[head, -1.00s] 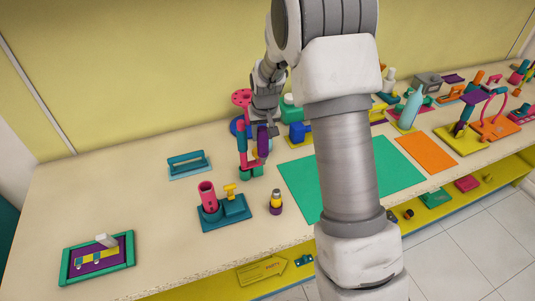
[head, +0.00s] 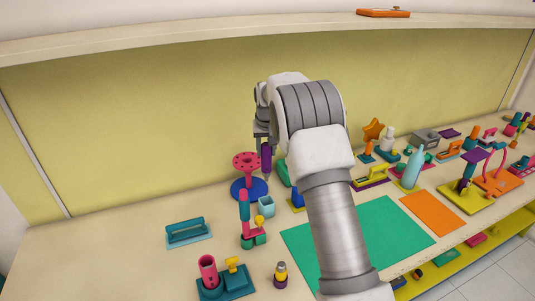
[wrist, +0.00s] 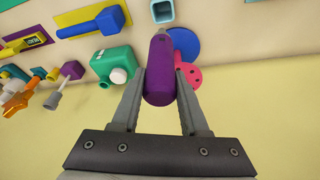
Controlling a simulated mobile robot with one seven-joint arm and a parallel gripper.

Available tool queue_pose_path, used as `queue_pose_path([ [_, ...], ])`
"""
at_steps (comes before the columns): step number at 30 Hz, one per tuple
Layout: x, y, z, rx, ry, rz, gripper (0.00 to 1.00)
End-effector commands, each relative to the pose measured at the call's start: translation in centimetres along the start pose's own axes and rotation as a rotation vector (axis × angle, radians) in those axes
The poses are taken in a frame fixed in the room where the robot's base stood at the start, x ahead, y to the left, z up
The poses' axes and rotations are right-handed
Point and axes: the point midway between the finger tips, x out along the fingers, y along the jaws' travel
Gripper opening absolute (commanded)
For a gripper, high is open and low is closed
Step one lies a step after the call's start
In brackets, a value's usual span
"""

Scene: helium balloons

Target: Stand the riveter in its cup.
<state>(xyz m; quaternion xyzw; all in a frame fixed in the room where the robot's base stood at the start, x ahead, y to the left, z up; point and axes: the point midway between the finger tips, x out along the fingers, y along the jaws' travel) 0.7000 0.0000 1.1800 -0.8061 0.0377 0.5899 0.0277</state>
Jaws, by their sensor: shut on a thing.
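My gripper (head: 265,148) is shut on a purple tool (head: 266,161) with a grey tip, which looks like the riveter. In the wrist view the purple tool (wrist: 158,72) sits between both fingers (wrist: 158,85), its grey tip pointing away from the gripper. It is held up in front of the yellow wall, above the bench. An open light-blue square cup (head: 266,206) stands empty-looking on the bench below it; its edge also shows in the wrist view (wrist: 162,11). A pink round cup (head: 208,270) stands on a teal base at the front left. Which one is the riveter's cup is not certain.
A pink holed disc (head: 245,160) on a blue-based stand (head: 249,189) is close beside the gripper. A red and teal upright tool (head: 246,220) stands in front of the light-blue cup. A green mat (head: 350,240) lies to the right. A shelf (head: 200,30) runs overhead.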

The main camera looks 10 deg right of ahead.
Motion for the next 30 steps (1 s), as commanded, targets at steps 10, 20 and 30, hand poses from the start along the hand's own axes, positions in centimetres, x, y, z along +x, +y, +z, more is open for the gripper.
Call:
queue_pose_path([
  [10,0.2,0.0,0.1,0.001,0.003,0.0,0.0],
  [20,2.5,0.0,0.8,0.001,0.003,0.0,0.0],
  [30,5.7,0.0,1.8,0.001,0.003,0.0,0.0],
])
